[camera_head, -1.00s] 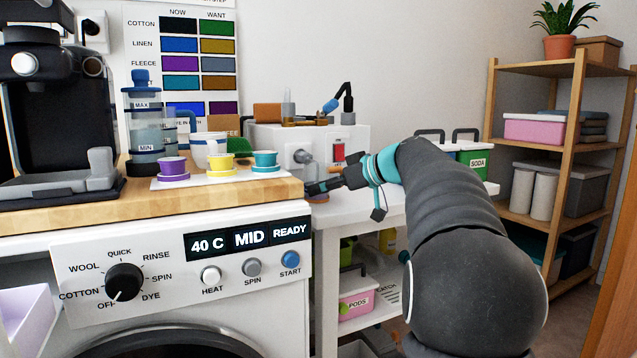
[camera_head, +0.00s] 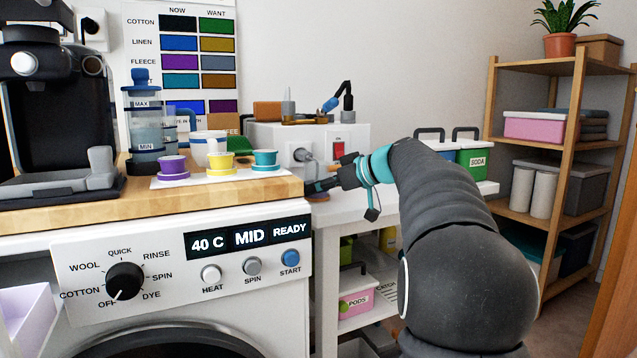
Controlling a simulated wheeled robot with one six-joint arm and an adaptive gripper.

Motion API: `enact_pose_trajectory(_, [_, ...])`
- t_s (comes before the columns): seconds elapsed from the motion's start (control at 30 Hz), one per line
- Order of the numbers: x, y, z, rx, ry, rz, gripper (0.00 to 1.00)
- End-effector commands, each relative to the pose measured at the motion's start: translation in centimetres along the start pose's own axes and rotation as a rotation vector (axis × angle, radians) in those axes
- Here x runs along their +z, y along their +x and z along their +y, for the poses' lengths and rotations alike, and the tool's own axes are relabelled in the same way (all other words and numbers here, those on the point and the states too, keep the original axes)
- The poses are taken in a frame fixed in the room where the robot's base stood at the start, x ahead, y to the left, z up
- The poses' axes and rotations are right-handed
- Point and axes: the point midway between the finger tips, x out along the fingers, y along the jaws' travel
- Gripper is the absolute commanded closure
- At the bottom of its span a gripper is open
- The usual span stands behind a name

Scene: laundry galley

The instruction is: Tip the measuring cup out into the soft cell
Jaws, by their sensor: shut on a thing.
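My gripper (camera_head: 316,187) is at the right end of the wooden counter, pointing left. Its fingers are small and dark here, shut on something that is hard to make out. A small, clear greyish shape (camera_head: 311,170) shows just above the fingertips; it may be the measuring cup, but its outline blends into the white box behind. I cannot tell whether it is upright or tilted, or what it holds. An open lilac drawer or bin (camera_head: 27,312) is at the lower left edge, mostly cut off. I cannot identify a soft cell in it.
Purple (camera_head: 173,167), yellow (camera_head: 219,164) and teal (camera_head: 264,160) small cups stand on a white mat on the counter. A white cup (camera_head: 207,147) and a clear dispenser (camera_head: 144,125) stand behind. A coffee machine (camera_head: 50,110) is at left. A white box (camera_head: 270,140) stands behind my gripper.

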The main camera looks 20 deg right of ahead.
Motion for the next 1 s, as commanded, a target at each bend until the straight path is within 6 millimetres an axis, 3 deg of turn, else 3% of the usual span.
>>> enact_pose_trajectory(1.0, [-3.2, -1.3, 0.0, 0.001, -0.001, 0.001, 1.00])
